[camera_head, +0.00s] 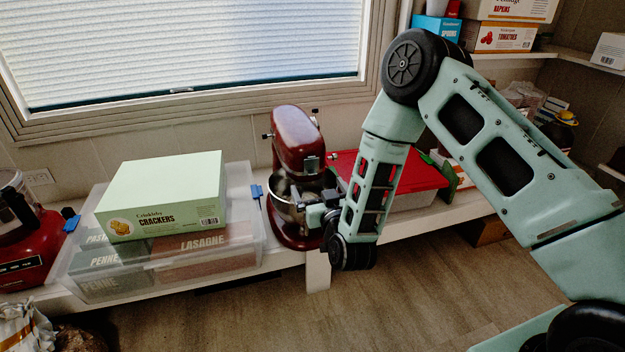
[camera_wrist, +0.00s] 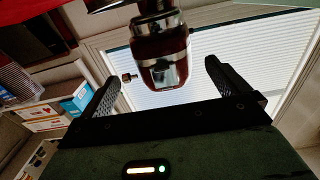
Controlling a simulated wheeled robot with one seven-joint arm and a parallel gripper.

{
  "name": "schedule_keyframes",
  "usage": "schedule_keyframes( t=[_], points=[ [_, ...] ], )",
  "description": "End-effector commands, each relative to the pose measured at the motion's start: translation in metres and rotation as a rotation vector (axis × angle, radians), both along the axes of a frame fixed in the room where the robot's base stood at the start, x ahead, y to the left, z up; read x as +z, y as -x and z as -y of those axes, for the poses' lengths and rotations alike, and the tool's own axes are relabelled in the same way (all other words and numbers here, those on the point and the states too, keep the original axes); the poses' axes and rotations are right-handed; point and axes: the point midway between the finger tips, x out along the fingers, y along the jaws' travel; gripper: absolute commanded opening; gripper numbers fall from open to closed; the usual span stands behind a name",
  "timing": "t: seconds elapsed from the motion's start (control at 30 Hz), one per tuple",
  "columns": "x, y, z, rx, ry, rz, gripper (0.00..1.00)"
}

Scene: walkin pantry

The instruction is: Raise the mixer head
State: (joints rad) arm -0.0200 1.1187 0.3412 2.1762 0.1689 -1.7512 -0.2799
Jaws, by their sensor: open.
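The dark red stand mixer (camera_head: 297,145) stands on the white shelf below the window, with a metal bowl (camera_head: 289,199) under its head. The mixer head also shows in the wrist view (camera_wrist: 160,50), upper centre, with a shiny metal front end between and beyond my fingers. My gripper (camera_head: 309,196) is at the mixer's front by the bowl, below the head; its fingers are partly hidden by the arm and the bowl in the head view. In the wrist view my gripper (camera_wrist: 160,85) is open, its two fingers well apart with nothing held between them.
Left of the mixer is a clear plastic bin (camera_head: 250,230) with pasta boxes and a green crackers box (camera_head: 163,196) on top. A red-lidded container (camera_head: 400,172) stands to the right, behind my arm. A red appliance (camera_head: 25,240) is at far left.

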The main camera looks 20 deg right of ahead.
Motion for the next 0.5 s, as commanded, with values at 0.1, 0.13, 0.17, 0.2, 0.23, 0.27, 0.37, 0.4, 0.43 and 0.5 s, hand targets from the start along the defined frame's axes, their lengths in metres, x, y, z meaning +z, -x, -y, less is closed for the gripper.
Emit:
schedule_keyframes(
  t=[0.1, 0.13, 0.17, 0.2, 0.23, 0.27, 0.37, 0.4, 0.43, 0.5],
  points=[
    [-0.002, -0.023, 0.0, -0.001, 0.0, 0.004, 1.0],
    [-0.001, -0.028, 0.0, -0.001, 0.0, 0.004, 1.0],
    [-0.001, -0.033, 0.0, -0.001, 0.0, 0.004, 1.0],
    [-0.002, -0.038, 0.0, -0.001, -0.001, 0.003, 1.0],
    [-0.001, -0.041, 0.0, -0.001, -0.001, 0.003, 1.0],
    [-0.001, -0.045, 0.0, -0.001, -0.001, 0.002, 1.0],
    [-0.001, -0.052, 0.0, 0.0, 0.0, 0.001, 1.0],
    [0.0, -0.054, 0.0, 0.0, 0.0, 0.001, 1.0],
    [0.0, -0.055, 0.0, 0.0, 0.0, 0.001, 1.0],
    [0.0, -0.056, 0.0, 0.001, 0.0, 0.0, 1.0]
  ],
)
